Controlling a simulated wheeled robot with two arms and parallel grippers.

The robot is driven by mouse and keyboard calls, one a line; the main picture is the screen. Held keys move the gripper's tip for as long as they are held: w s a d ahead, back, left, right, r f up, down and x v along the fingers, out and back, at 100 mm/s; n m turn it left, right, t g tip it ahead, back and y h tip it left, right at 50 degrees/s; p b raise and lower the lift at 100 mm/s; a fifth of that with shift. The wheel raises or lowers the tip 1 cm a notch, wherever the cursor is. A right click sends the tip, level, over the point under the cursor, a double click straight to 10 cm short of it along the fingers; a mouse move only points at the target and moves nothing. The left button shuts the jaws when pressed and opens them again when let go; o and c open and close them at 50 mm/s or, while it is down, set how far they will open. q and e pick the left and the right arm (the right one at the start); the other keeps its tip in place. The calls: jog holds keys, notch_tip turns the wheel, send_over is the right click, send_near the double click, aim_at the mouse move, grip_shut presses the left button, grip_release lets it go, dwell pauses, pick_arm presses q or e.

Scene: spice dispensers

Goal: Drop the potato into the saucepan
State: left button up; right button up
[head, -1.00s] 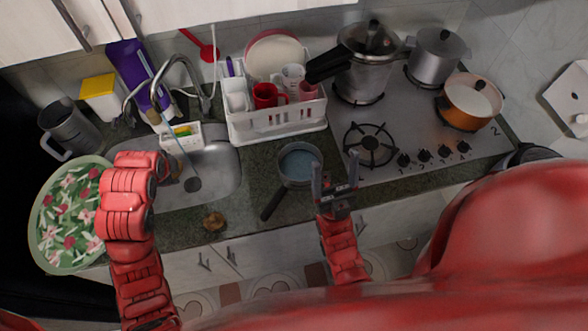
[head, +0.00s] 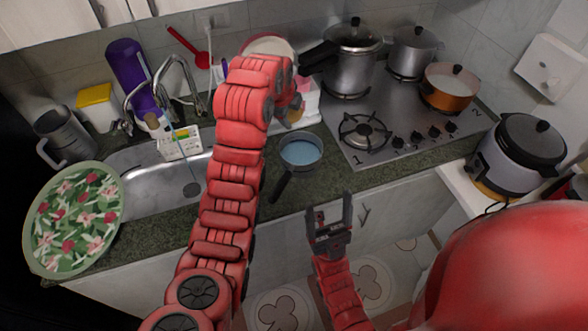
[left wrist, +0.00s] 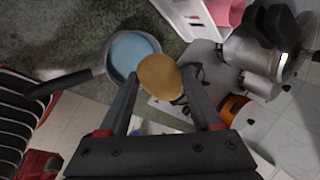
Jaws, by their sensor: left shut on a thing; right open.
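The small saucepan (head: 301,152) with a blue inside and dark handle stands on the counter beside the stove; it also shows in the left wrist view (left wrist: 131,50). My left gripper (head: 294,108) is shut on the brown potato (head: 295,117), above and just behind the saucepan in the head view. In the left wrist view the potato (left wrist: 160,77) sits between the fingertips and overlaps the pan's rim in the picture. My left forearm partly hides the fingers in the head view. My right gripper (head: 330,216) is open and empty in front of the counter.
A dish rack (head: 308,105) stands behind the saucepan, partly hidden by my left arm. The stove (head: 400,125) with several pots is to the right, and a rice cooker (head: 520,155) is further right. The sink (head: 150,190) and a floral plate (head: 75,215) are left.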

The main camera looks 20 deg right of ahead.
pick_arm(q)
jog(key=shift+s+d, duration=0.25)
jog(key=shift+d, duration=0.1)
jog(key=shift+d+f, duration=0.1)
jog(key=shift+f+p, duration=0.7)
jog(key=shift+f, duration=2.2)
jog(key=o, duration=1.5)
jog(key=shift+r, duration=0.1)
